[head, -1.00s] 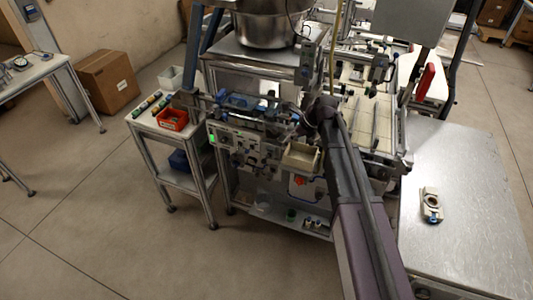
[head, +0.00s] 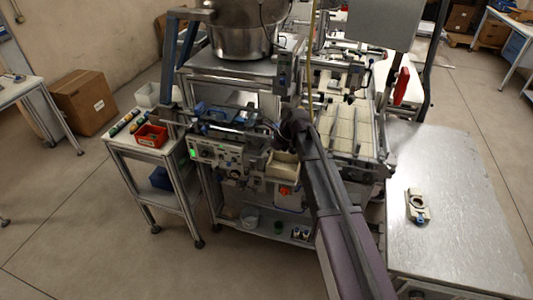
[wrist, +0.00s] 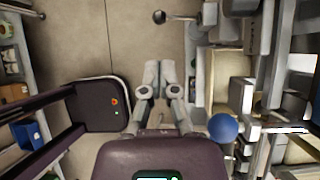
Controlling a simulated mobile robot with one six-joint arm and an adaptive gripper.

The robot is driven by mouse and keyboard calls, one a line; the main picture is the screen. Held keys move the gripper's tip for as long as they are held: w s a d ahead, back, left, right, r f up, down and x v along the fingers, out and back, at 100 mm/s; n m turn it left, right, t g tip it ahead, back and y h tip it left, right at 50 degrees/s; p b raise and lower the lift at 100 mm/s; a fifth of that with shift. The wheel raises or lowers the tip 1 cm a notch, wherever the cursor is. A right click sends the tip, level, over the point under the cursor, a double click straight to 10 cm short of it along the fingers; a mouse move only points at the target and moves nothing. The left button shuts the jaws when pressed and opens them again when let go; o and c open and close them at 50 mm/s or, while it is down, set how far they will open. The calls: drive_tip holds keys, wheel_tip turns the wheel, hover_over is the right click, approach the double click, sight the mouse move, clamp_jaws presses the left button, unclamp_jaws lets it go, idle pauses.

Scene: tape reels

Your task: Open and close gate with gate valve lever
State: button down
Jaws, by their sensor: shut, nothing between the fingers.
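My gripper (wrist: 160,75) shows in the wrist view with its two pale fingers together and nothing between them. A blue ball (wrist: 223,128) sits to the right of the gripper, beside metal machine parts. Knob and ball are both apart from the fingers. I cannot tell which one belongs to the gate valve lever. The gate itself I cannot make out. In the head view my arm reaches to the machine front and its end hides the gripper.
The machine carries a steel bowl (head: 237,38), a control panel (head: 215,153) and a cream bin (head: 283,166). A side table with a red bin (head: 151,135) stands left. A metal table (head: 465,205) stands right, holding a small fixture (head: 418,206). The floor in front is clear.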

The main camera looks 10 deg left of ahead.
sight(247, 171)
drive_tip(key=b+x, duration=0.8)
drive_tip(key=x, duration=0.2)
drive_tip(key=shift+a+f, duration=0.25)
drive_tip(key=shift+f, duration=0.05)
idle(0.4)
drive_tip(key=shift+a, duration=0.2)
drive_tip(key=shift+s+d+f+b, duration=0.1)
drive_tip(key=shift+d+b, duration=0.25)
drive_tip(key=shift+d, duration=0.05)
